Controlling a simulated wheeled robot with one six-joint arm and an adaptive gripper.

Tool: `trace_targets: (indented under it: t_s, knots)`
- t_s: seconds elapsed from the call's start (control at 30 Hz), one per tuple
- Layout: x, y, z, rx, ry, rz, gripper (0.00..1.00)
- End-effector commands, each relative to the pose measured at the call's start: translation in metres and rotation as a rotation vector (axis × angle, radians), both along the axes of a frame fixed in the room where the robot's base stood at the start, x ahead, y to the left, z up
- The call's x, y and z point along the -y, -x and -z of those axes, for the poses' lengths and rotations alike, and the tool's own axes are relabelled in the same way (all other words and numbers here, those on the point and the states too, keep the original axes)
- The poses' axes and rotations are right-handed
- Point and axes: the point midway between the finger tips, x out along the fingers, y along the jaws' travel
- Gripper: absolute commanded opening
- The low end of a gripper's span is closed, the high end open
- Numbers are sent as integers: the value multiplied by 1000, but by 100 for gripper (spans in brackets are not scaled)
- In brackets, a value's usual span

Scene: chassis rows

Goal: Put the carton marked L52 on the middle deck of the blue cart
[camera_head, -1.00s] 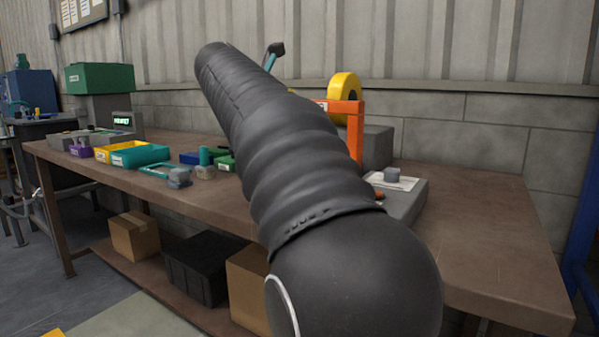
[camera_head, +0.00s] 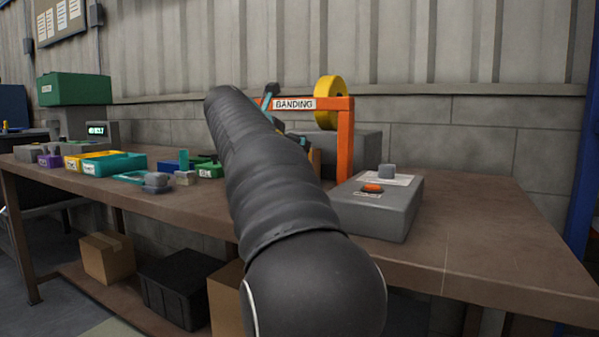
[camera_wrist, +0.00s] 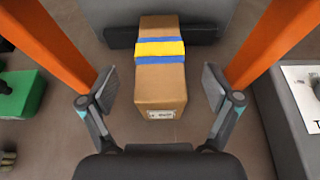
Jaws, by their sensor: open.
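A tan carton (camera_wrist: 160,92) with blue and yellow bands lies between my gripper's fingers in the wrist view. A small label (camera_wrist: 160,114) is on its near end; I cannot read its marking. My gripper (camera_wrist: 160,87) is open, one finger pad on each side of the carton, with a visible gap on both sides. No blue cart can be made out.
The orange BANDING frame (camera_head: 345,140) has posts on both sides of my gripper. A grey box with an orange button (camera_head: 378,213) stands to its right. Teal (camera_head: 115,163) and green bins (camera_head: 210,169) stand left on the bench (camera_head: 480,225). The bench's right part is clear.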

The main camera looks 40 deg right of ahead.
Motion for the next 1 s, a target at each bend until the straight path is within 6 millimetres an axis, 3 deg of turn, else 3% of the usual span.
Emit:
trace_targets:
  t_s: [0.37,0.63,0.9,1.0]
  knots:
    - [22,-8,12,-1,-1,3,90]
    - [52,-21,27,0,0,2,90]
    - [55,-22,27,1,0,1,90]
    - [55,-22,27,1,0,1,65]
